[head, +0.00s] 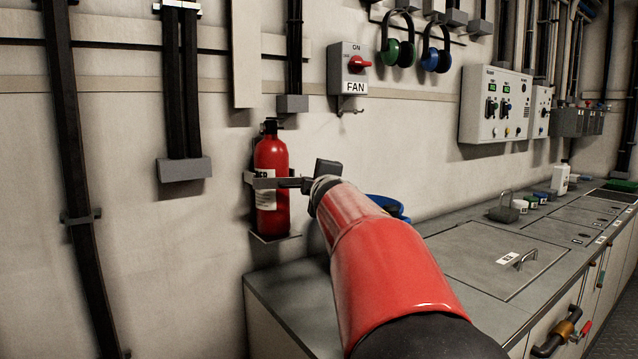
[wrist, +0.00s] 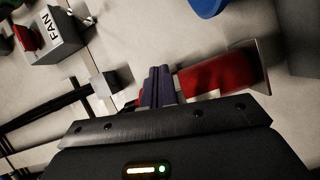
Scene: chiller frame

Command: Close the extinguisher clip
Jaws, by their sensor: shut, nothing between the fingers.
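The red fire extinguisher (head: 271,158) stands upright on a small wall shelf, with a white label on its front. The grey extinguisher clip (head: 262,183) runs as a band across its front, and a bar reaches right from it toward my gripper. Whether the clip is latched cannot be told. My gripper (head: 310,185) is at the right of the extinguisher, its fingers mostly hidden by the arm in the head view. In the wrist view the gripper fingers (wrist: 158,86) are together, in front of the red extinguisher (wrist: 218,77). Contact with the clip cannot be told.
A grey FAN switch box (head: 348,70) with a hook is above right of the extinguisher. A grey counter (head: 300,300) lies below, with a blue round object (head: 388,206) behind my arm. Vertical pipes run down the wall at left.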

